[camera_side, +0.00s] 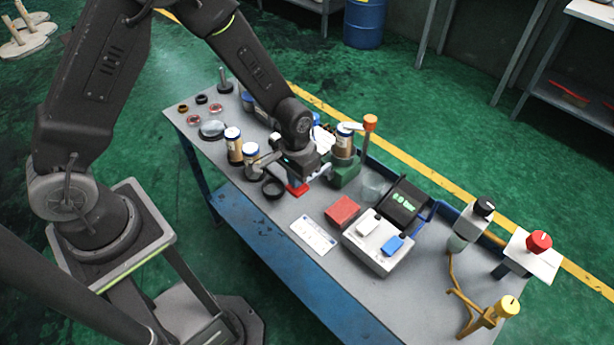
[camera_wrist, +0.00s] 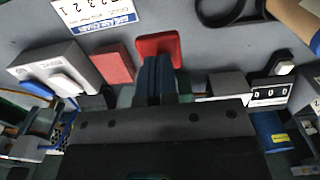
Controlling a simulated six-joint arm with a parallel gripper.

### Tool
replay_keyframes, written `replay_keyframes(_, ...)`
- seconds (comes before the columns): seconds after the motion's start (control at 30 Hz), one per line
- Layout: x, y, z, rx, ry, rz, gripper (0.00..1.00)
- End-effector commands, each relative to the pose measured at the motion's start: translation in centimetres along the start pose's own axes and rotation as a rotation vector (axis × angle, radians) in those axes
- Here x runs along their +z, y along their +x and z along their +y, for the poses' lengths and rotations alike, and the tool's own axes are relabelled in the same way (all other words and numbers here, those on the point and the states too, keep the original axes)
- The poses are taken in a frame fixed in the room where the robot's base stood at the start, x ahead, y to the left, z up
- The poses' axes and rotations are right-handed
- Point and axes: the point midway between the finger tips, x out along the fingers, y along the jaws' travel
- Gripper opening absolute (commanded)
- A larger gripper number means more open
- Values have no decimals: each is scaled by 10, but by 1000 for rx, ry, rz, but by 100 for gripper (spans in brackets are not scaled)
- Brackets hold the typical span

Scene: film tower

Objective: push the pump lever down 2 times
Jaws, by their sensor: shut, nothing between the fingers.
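My gripper (camera_wrist: 157,62) is shut and empty, pointing down at the pad. I cannot tell whether the tips touch it. The lever's joint to the pump is hidden behind my gripper.
A red block (camera_side: 342,211), a light box (camera_side: 378,247) with white and blue pieces, and a white card (camera_side: 313,236) lie right of the pad. Jars (camera_side: 234,147) and a black ring (camera_side: 273,189) are at left. A counter (camera_wrist: 270,91) appears to read zeros.

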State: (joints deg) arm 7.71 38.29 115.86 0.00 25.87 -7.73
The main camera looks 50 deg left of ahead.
Motion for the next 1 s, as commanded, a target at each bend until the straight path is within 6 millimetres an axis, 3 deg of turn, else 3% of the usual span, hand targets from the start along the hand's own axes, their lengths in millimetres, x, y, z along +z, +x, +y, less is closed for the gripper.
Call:
replay_keyframes(0.7,-1,42,0,0,-1,2,0)
replay_keyframes(1.0,-2,26,0,1,-1,6,0)
